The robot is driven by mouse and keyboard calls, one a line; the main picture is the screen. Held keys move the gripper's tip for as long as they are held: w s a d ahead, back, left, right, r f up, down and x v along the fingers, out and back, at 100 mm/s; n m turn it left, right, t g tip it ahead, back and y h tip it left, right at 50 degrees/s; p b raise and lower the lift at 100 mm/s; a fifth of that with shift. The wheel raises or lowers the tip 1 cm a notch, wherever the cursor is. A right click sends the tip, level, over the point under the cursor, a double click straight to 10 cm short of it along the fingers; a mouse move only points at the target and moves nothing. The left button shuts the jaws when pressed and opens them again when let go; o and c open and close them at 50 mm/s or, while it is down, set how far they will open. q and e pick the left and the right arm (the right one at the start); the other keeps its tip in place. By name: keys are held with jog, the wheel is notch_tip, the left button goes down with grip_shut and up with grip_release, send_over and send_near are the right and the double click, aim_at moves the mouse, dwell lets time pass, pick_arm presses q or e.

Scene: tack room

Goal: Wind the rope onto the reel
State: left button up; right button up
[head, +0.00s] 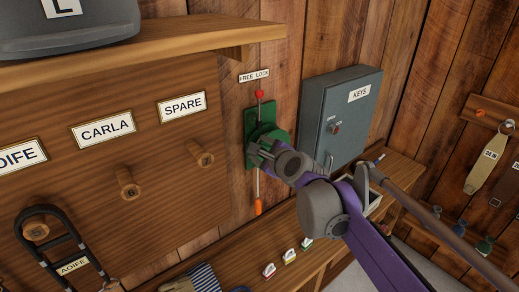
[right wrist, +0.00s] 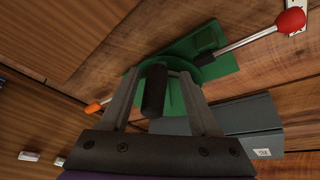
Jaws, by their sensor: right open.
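The green reel (head: 262,121) is fixed to the plank wall under a FREE LOCK label; it also fills the middle of the right wrist view (right wrist: 215,68). A lever with a red knob (head: 259,94) points up towards the label. A thin pale rope hangs below the reel to an orange end (head: 258,207); the end also shows in the right wrist view (right wrist: 94,107). My right gripper (right wrist: 161,73) is open at the reel, its fingers on either side of the dark crank handle (right wrist: 153,92). Contact cannot be told. My left gripper is out of view.
A grey KEYS cabinet (head: 345,112) is on the wall just right of the reel. A wooden board with pegs (head: 128,185) is on the left, under a shelf (head: 150,42). A bench (head: 312,232) with small items runs below.

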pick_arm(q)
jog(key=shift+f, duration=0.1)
pick_arm(e)
jog(key=v, duration=1)
notch_tip(320, 180, down, 6)
jog(key=s+d+m+y+b, duration=0.1)
jog(key=m+y+b, duration=0.1)
jog(key=m+b, duration=0.3)
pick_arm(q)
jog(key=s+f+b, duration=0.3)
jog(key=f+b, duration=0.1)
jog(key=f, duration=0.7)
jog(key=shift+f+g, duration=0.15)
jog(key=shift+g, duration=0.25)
pick_arm(e)
jog(key=w+a+m+y, duration=0.1)
jog(key=w, duration=0.2)
jog(key=w+a+r+m+t, duration=0.1)
jog(key=w, duration=0.1)
jog(key=w+a+r+m+y, duration=0.1)
jog(key=w+a, duration=0.1)
jog(key=w, duration=0.1)
jog(key=shift+w+m+t+y, duration=0.3)
jog(key=shift+w+t, duration=0.05)
jog(key=shift+t, duration=0.05)
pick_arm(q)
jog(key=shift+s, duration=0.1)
pick_arm(e)
grip_shut()
jog(key=shift+d, duration=0.1)
